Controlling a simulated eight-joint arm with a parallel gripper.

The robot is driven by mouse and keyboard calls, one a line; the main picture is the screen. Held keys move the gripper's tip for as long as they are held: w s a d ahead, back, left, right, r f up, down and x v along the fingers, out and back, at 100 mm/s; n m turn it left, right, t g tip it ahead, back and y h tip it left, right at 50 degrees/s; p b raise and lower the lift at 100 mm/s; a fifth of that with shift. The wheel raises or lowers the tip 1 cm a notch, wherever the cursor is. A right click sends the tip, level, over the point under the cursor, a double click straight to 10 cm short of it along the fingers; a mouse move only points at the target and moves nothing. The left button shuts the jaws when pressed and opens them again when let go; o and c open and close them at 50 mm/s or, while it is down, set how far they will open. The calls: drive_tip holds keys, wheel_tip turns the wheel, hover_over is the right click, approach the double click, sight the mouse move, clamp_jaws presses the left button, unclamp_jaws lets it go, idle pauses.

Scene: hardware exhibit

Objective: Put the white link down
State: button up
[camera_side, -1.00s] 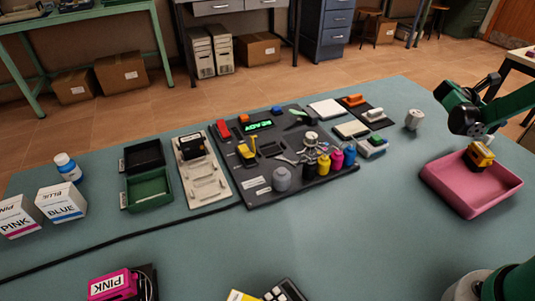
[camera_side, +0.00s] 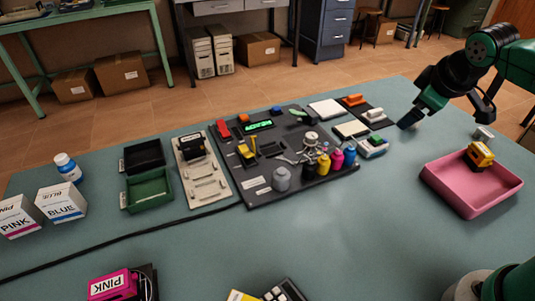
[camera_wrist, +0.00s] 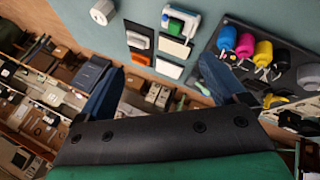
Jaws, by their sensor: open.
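A small white piece (camera_side: 375,114) sits on a dark pad (camera_side: 379,124) beyond the pink tray, with an orange piece (camera_side: 354,100) next to it. Both also show in the wrist view, the white piece (camera_wrist: 138,41) and the orange piece (camera_wrist: 141,58). Another small pale piece (camera_side: 484,132) stands behind the pink tray. I cannot tell for sure which pale piece is the white link. My gripper (camera_side: 408,121) is just right of the dark pad. In the wrist view its dark blue fingers (camera_wrist: 158,88) are wide apart with nothing held between them.
A pink tray (camera_side: 440,192) holds a yellow-and-black item (camera_side: 480,155). A black board (camera_side: 258,203) with several bottles and parts lies left of my gripper. A pale cylinder (camera_wrist: 102,11) stands on the table in the wrist view.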

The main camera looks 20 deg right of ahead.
drive_tip(key=s+a+m+t+y, duration=0.1)
drive_tip(key=s+a+m+y, duration=0.2)
drive_tip(key=a, duration=0.4)
drive_tip(key=shift+f+m, duration=0.3)
drive_tip(key=shift+f, duration=0.15)
drive_tip(key=shift+o, duration=0.5)
drive_tip(key=shift+s+a+f+m+y, duration=0.1)
drive_tip(key=shift+s+a+m+y, duration=0.2)
drive_tip(key=shift+a+y, duration=0.15)
